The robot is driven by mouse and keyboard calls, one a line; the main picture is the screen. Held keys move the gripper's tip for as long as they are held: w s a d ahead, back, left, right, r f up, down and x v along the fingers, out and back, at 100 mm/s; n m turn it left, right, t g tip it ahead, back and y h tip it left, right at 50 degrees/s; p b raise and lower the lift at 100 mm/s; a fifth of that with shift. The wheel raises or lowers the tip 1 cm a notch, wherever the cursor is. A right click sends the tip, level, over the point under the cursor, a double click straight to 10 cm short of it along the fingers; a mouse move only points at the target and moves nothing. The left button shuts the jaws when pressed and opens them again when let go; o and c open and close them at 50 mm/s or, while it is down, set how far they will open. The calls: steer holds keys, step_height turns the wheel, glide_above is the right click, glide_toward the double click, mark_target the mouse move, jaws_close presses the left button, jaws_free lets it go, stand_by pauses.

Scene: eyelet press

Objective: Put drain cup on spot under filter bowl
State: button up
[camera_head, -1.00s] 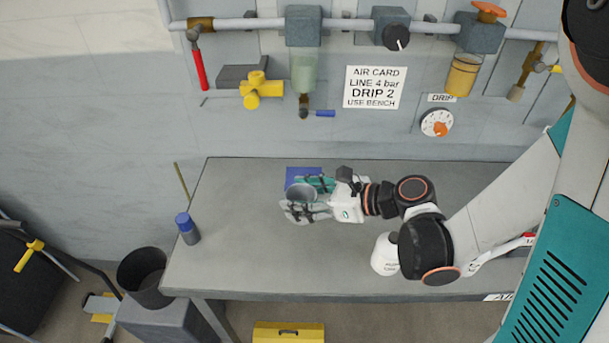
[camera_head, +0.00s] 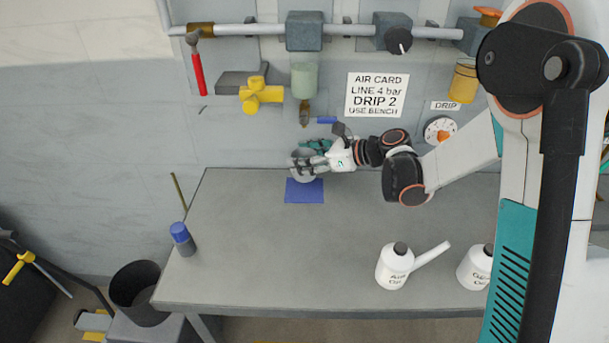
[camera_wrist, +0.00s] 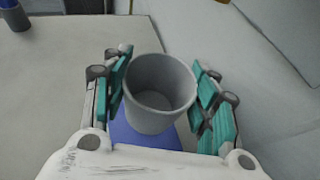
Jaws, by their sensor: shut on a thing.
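The drain cup is an open grey cup (camera_wrist: 160,88), empty inside, with a point in the head view too (camera_head: 302,176). My gripper (camera_wrist: 161,82) is shut on it, one teal-padded finger at each side. In the head view my gripper (camera_head: 306,160) is at the bench's back edge. The spot is a blue square (camera_head: 304,191) on the bench; the cup appears just behind or above it, seemingly off the surface. The filter bowl (camera_head: 304,80) is a pale green translucent cylinder on the wall pipe, above the gripper, with a drain valve (camera_head: 305,113) below.
The grey bench (camera_head: 250,260) is mostly clear. A blue-capped bottle (camera_head: 182,239) stands at its left edge. White oil cans (camera_head: 394,267) stand at front right. The valve's blue lever (camera_head: 327,120) sticks out just above my gripper. A yellow valve (camera_head: 262,95) is left of the bowl.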

step_height(320, 180, down, 5)
steer(key=shift+f+b, duration=0.15)
steer(key=shift+b, duration=1.05)
steer(key=shift+w+f, duration=0.1)
steer(key=shift+w, duration=0.1)
steer(key=o, duration=1.1)
steer(key=shift+c, duration=0.2)
